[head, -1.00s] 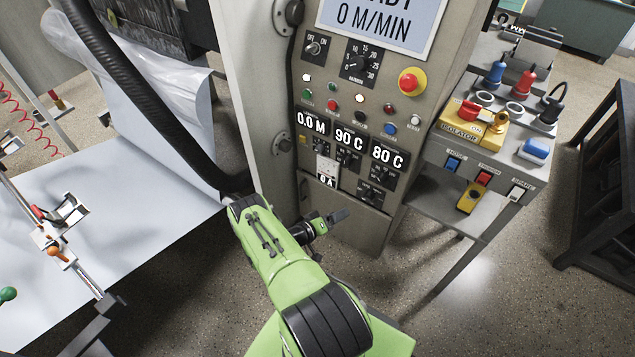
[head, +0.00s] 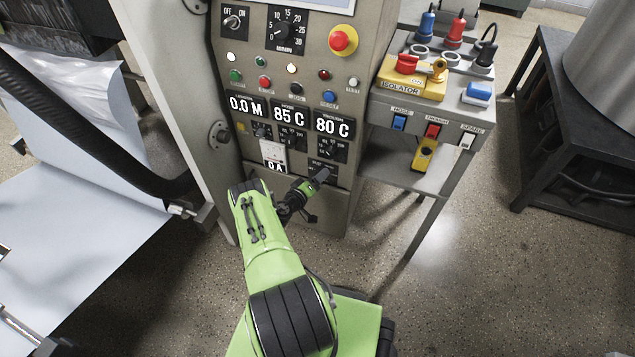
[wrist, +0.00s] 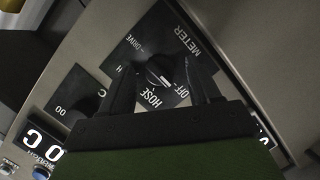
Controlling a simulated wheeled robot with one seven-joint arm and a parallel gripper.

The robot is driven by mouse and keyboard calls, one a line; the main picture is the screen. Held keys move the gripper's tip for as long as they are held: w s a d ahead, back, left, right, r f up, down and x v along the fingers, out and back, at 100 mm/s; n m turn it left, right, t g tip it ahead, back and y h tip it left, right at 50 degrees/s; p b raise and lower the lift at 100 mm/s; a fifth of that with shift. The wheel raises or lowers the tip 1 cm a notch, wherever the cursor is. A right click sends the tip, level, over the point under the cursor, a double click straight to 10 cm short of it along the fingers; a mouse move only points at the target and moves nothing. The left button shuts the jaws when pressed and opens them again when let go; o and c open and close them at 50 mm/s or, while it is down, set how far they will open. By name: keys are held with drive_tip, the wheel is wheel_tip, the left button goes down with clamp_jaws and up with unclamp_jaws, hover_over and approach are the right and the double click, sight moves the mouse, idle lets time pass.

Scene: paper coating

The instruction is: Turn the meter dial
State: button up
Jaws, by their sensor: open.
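The meter dial (wrist: 160,70) is a round black knob with a white pointer mark, on a black plate lettered METER, OFF, HOSE and DRIVE. In the wrist view the pointer is near the HOSE and OFF lettering. My gripper (wrist: 163,86) is open, with one dark finger on each side of the knob in the picture. I cannot tell whether either finger touches it. In the head view my gripper (head: 322,176) is at the lower part of the control panel, in front of the meter plate, and hides most of the dial.
Another dial (wrist: 83,98) sits on the neighbouring plate. Above are the displays, reading 0.0 M, 85 C and 80 C (head: 333,125), the button rows and a red emergency stop (head: 342,40). The isolator stand (head: 412,85) is to the right. A black hose (head: 95,135) runs at left.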

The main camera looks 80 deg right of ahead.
drive_tip(key=shift+d, duration=0.1)
drive_tip(key=shift+c, duration=0.2)
drive_tip(key=c, duration=1)
drive_tip(key=shift+r+p, duration=0.1)
drive_tip(key=shift+p, duration=0.2)
drive_tip(key=m+t+p, duration=0.1)
drive_tip(key=m+p, duration=0.1)
drive_tip(key=m, duration=0.1)
drive_tip(key=m+t+p, duration=0.3)
drive_tip(key=m+p, duration=0.1)
drive_tip(key=m, duration=0.1)
drive_tip(key=shift+s+m+t+p, duration=0.3)
drive_tip(key=shift+s, duration=0.1)
